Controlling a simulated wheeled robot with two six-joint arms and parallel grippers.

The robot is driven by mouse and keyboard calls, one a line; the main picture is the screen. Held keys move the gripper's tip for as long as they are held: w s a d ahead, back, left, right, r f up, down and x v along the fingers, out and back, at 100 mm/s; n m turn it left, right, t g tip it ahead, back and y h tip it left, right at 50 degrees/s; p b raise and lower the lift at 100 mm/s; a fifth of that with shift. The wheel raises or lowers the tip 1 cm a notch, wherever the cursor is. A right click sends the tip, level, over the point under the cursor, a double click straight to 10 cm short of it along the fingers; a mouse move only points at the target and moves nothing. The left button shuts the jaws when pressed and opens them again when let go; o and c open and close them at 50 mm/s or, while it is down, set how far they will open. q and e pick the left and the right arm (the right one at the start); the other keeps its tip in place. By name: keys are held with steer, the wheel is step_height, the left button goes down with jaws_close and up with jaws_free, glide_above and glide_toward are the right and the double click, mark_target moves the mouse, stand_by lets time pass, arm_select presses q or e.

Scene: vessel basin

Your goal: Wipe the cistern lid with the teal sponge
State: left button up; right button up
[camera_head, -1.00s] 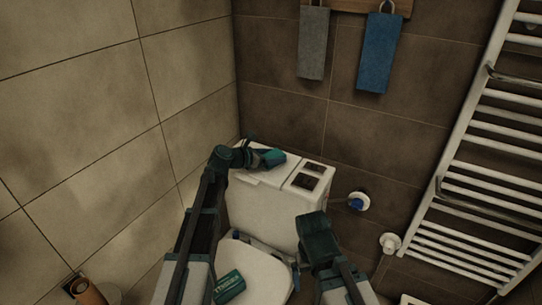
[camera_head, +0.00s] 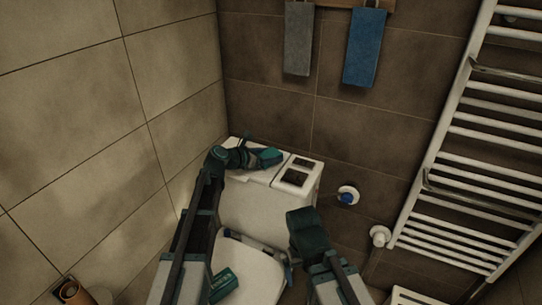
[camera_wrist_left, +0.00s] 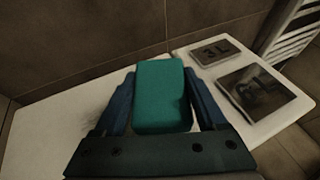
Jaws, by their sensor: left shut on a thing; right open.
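The white cistern lid (camera_head: 262,176) is in the middle of the head view; it also shows in the left wrist view (camera_wrist_left: 50,128). My left gripper (camera_head: 256,157) is above the lid, shut on the teal sponge (camera_head: 269,157). In the left wrist view the sponge (camera_wrist_left: 160,95) sits between the two blue fingers. The sponge is over or on the lid, left of the button panel; its underside is hidden, so contact is unclear. A faint grey patch (camera_wrist_left: 97,122) shows on the lid beside the left finger. My right gripper (camera_head: 305,226) is open and empty, in front of the cistern.
The button panel (camera_head: 298,172) has two dark buttons, marked 3L and 6L in the wrist view. The toilet seat (camera_head: 250,272) is below. A wall valve (camera_head: 347,196) and towel rail (camera_head: 455,150) stand right. Grey and blue (camera_head: 364,48) towels hang above. A tiled wall is close left.

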arm_select(q)
steer(key=shift+w+a, duration=0.35)
steer(key=shift+a, duration=0.45)
steer(key=shift+w+a, duration=0.3)
steer(key=shift+a, duration=0.45)
steer(key=shift+w+a+r, duration=0.1)
steer(key=shift+w+a, duration=0.25)
steer(key=shift+a, duration=0.5)
steer(key=shift+w+a, duration=0.35)
steer(key=shift+a, duration=0.45)
steer(key=shift+a, duration=0.1)
steer(key=shift+w+a, duration=0.35)
steer(key=shift+a, duration=0.45)
steer(key=shift+w+a, duration=0.35)
steer(key=shift+a, duration=0.4)
step_height(320, 180, up, 6)
steer(key=p, duration=0.6)
